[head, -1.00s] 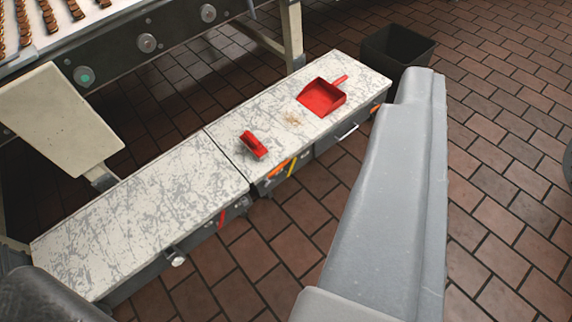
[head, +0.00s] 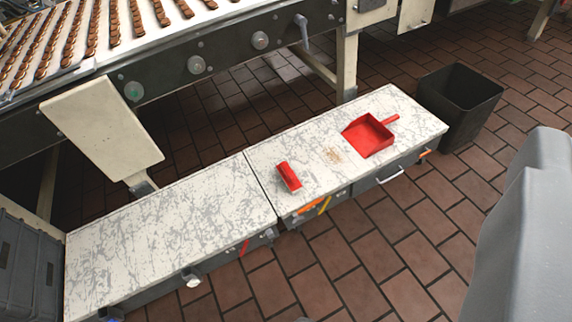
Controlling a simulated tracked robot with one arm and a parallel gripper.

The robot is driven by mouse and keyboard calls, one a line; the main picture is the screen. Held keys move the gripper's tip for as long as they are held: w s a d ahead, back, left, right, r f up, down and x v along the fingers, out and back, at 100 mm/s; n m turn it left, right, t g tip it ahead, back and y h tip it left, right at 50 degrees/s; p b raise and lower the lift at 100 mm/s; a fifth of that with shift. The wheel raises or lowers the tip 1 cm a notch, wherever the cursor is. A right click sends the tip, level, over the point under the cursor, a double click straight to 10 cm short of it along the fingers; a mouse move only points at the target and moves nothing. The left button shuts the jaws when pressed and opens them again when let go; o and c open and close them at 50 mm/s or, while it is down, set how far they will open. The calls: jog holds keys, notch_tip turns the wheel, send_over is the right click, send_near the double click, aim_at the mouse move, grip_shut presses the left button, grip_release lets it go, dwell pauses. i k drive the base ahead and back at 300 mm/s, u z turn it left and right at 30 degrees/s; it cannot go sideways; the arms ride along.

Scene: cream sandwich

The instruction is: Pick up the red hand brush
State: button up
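The red hand brush (head: 288,177) lies on the scratched white top of a low bench (head: 222,195), just right of the seam between its two halves. It is near the front edge. A red dustpan (head: 368,136) lies on the same top, farther right, with its handle pointing right. A small patch of brown crumbs (head: 333,155) lies between brush and dustpan. My gripper is not in view. Only a grey part of my arm shows at the right edge, well apart from the brush.
A conveyor (head: 180,65) with rows of brown biscuits runs behind the bench. A pale panel (head: 103,130) juts out above the bench's left half. A black bin (head: 462,103) stands at the bench's right end. Grey crates (head: 28,265) stand at the left. The tiled floor in front is open.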

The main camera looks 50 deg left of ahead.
aim_at(294, 185)
jog(key=u, duration=0.4)
jog(key=i, duration=1.3)
jog(key=u, duration=0.95)
jog(key=i, duration=0.6)
jog(key=u, duration=0.3)
jog(key=k, duration=0.95)
jog(key=u, duration=0.2)
jog(key=i, duration=0.9)
jog(key=z, duration=0.1)
